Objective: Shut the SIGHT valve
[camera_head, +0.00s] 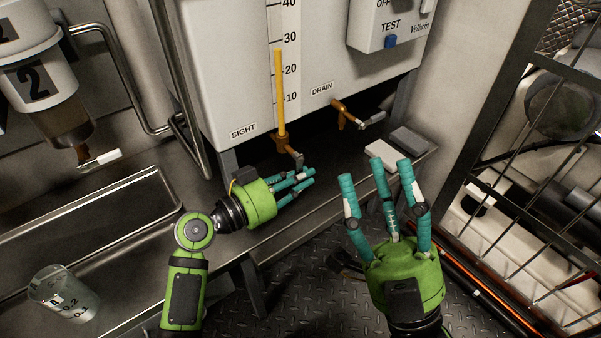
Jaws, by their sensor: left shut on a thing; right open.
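The SIGHT valve (284,146) is a brown-orange fitting at the foot of the yellow sight column (280,95), right of the SIGHT label on the white tank. Its small lever points down toward my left gripper (298,181). My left gripper is shut at the lever's lower end, its teal fingers hiding part of the lever. I cannot see exactly how the fingers meet it. My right gripper (376,177) is open and empty, fingers pointing up, in front of the metal ledge and apart from the valves.
The DRAIN valve (345,115) with a pale handle is to the right of the SIGHT valve. Grey and white blocks (410,141) lie on the ledge. A wire cage (530,190) stands at right. A clear beaker (62,293) is at lower left, below a container marked 2 (40,80).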

